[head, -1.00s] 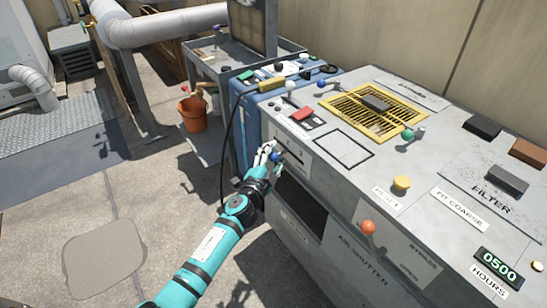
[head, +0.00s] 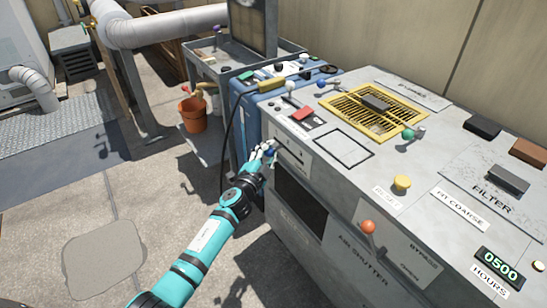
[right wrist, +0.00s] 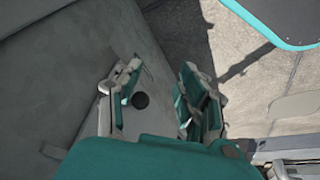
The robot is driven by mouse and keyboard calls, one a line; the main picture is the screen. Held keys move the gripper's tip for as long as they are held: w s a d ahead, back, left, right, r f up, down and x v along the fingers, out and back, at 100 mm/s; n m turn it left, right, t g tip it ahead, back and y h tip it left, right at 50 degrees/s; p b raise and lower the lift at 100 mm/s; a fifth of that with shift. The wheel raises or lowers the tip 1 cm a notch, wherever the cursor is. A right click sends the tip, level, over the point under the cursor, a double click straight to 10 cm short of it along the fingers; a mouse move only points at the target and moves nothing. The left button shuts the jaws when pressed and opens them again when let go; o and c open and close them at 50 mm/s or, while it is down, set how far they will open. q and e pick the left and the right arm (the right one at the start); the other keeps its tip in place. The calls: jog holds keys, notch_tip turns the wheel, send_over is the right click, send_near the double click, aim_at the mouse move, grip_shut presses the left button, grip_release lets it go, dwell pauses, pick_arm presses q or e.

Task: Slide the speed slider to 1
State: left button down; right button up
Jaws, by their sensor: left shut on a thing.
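The speed slider is a blue knob (head: 270,153) on a pale plate (head: 296,166) at the upper front left of the grey cabinet in the head view. A dark slot runs along the plate, and part of it shows to the right of the knob. My left gripper (head: 265,152) is shut on the blue knob, and its fingers partly hide it. Scale marks on the plate are too small to read. My right gripper (right wrist: 160,102) shows in the right wrist view with its fingers apart and nothing between them.
The cabinet top (head: 440,170) carries a yellow grille (head: 375,112), a green knob (head: 408,134), a yellow button (head: 402,182) and a red switch (head: 302,114). An orange-knobbed lever (head: 368,227) is on the front.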

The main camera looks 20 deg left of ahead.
pick_arm(q)
jog(key=w+a, duration=0.2)
jog(key=a, duration=0.1)
jog(key=shift+w+r, duration=0.1)
jog(key=shift+w, duration=0.05)
pick_arm(e)
jog(key=shift+v, duration=1.1)
pick_arm(q)
jog(key=shift+a, duration=0.1)
pick_arm(e)
jog(key=shift+d, duration=0.15)
pick_arm(q)
jog(key=c, duration=1)
grip_release()
jog(key=s, duration=0.8)
jog(key=s+a, duration=0.1)
jog(key=s, duration=0.3)
